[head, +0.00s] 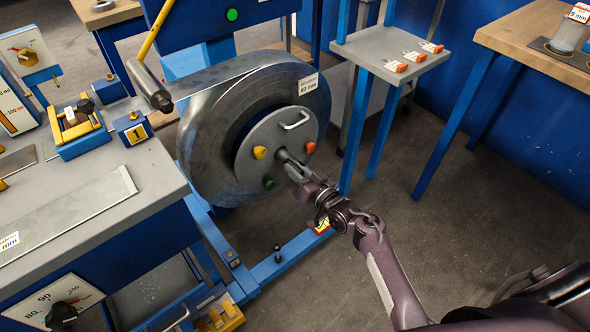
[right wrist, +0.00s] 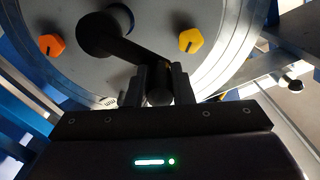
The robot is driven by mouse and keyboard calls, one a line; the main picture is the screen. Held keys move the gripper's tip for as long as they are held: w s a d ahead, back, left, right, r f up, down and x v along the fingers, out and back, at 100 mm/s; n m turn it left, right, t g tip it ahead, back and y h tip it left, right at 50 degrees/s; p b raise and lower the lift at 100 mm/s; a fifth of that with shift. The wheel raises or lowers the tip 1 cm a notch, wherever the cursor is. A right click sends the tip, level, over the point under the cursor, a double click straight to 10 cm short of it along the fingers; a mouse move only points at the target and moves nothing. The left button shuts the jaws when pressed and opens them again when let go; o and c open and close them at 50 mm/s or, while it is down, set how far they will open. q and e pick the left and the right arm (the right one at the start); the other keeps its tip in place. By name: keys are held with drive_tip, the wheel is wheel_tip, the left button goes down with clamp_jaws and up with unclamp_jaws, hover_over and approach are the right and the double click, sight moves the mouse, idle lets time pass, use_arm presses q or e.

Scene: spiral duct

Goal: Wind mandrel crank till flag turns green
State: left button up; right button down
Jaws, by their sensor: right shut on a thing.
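The mandrel is a grey disc (head: 262,138) on the front of a large steel coil (head: 212,140) on a blue stand. The disc carries orange, yellow and green knobs and a white handle. Its dark crank (head: 290,163) runs from the hub down and right, and shows in the right wrist view as a black arm (right wrist: 138,47). My right gripper (head: 307,184) is shut on the crank's grip (right wrist: 160,97), one finger on each side. A round green spot (head: 232,15) shows on the blue machine above the coil; I cannot tell whether it is the flag. My left gripper is out of view.
A grey-topped bench (head: 90,205) with a flat metal strip stands at left. A yellow lever (head: 150,40) rises beside the coil. A blue-legged shelf (head: 385,45) and a wooden table (head: 530,40) stand at right. The floor (head: 470,220) below them is clear.

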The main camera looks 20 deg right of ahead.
drive_tip(key=c, duration=1.3)
unclamp_jaws()
drive_tip(key=shift+s+d, duration=0.1)
drive_tip(key=shift+s, duration=0.05)
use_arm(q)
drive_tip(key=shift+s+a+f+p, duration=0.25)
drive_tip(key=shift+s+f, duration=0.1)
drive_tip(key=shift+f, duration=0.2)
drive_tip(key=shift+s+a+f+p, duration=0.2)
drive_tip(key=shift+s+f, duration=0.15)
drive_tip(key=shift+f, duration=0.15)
use_arm(e)
drive_tip(key=v, duration=0.7)
drive_tip(key=shift+s+d+r, duration=0.1)
drive_tip(key=shift+s, duration=0.1)
